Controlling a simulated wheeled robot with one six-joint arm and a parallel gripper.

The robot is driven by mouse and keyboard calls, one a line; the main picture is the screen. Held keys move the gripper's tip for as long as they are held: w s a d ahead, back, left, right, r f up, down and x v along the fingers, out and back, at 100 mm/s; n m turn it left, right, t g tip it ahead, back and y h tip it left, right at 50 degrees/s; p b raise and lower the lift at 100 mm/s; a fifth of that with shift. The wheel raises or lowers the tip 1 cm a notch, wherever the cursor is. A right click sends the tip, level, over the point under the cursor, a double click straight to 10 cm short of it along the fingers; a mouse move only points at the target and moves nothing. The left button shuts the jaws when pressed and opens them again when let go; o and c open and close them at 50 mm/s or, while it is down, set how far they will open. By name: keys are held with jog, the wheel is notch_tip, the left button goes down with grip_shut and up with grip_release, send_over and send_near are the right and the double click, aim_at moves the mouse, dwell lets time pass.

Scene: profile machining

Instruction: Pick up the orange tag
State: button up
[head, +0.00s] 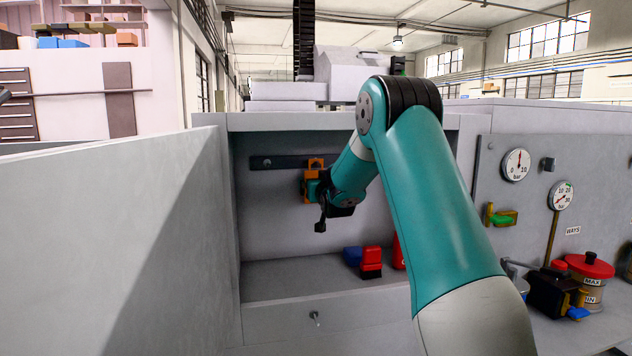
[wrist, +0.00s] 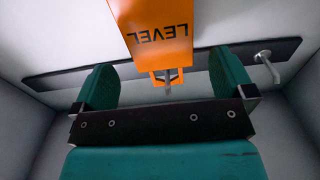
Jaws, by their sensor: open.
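The orange tag (wrist: 158,30) hangs from a dark rail on the back wall of a grey recess. In the wrist view it shows the word "LEVEL", upside down in the picture, and a cut-out end around a peg (wrist: 167,80). My gripper (wrist: 163,85) is open, with one green finger on each side of the tag, apart from it in the picture. In the head view the tag (head: 315,165) is partly hidden behind my gripper (head: 310,190). I cannot tell how deep the tag sits between the fingers.
The dark rail (head: 275,162) carries another bare peg (wrist: 264,56). A red object (head: 371,262) and a blue one (head: 352,256) stand on the shelf below. A panel (head: 530,180) with gauges is at the right. A high grey wall (head: 100,240) bounds the left.

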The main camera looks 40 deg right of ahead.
aim_at(316, 176)
jog(key=p+x, duration=0.3)
jog(key=x, duration=0.1)
jog(key=shift+w+d, duration=0.1)
jog(key=shift+w, duration=0.25)
jog(key=c, duration=0.9)
jog(key=shift+r, duration=0.1)
jog(key=shift+r+b, duration=0.45)
jog(key=shift+b, duration=0.25)
jog(key=b+v, duration=0.4)
jog(key=v, duration=0.5)
jog(key=b+v, duration=0.4)
jog(key=v, duration=0.5)
jog(key=shift+s+r+b, duration=0.1)
jog(key=shift+r+b, duration=0.15)
jog(key=shift+b, duration=0.05)
